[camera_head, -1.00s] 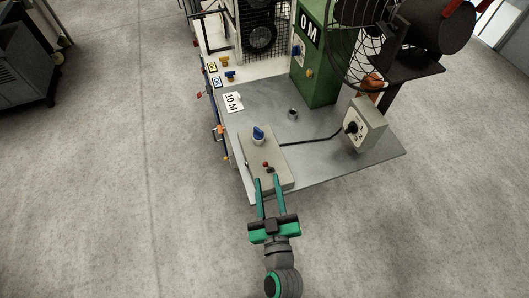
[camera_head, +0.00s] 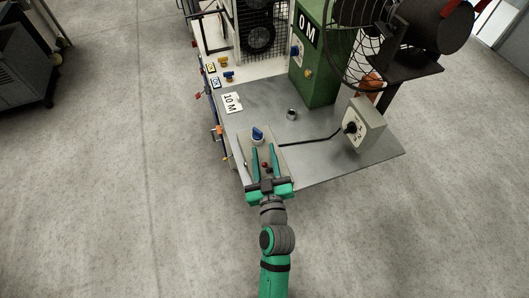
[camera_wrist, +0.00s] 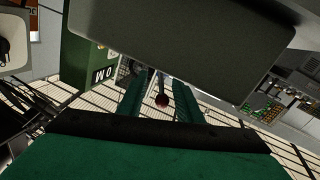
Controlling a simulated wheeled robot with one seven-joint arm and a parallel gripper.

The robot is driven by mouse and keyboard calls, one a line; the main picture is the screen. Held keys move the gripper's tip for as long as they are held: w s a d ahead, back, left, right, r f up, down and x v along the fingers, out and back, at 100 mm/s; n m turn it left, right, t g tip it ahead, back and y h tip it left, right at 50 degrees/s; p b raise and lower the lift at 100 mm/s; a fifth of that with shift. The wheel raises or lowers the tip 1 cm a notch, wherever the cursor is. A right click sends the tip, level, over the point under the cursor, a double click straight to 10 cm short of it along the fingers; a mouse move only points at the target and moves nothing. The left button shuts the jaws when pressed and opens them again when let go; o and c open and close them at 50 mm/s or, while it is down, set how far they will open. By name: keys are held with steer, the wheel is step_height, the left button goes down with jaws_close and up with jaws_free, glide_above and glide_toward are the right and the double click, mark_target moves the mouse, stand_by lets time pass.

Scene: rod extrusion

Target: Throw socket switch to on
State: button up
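The socket box (camera_head: 250,158) is a beige-grey block near the front edge of the metal plate. A blue knob (camera_head: 258,135) stands on its far part. A small lever switch with a red ball tip (camera_head: 265,165) is on its near part; the red ball also shows in the wrist view (camera_wrist: 161,100). My gripper (camera_head: 265,147) is open over the box, one green finger on each side of the lever. In the wrist view the fingers (camera_wrist: 160,92) stand apart from the red ball. Whether the switch is on or off cannot be told.
A grey dial box (camera_head: 366,124) stands on the plate (camera_head: 320,165) at the right, with a black cable running to the socket box. Open floor surrounds the front.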

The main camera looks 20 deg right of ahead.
steer(key=shift+w+a, duration=0.2)
steer(key=shift+w, duration=0.05)
steer(key=shift+d, duration=0.1)
jaws_close()
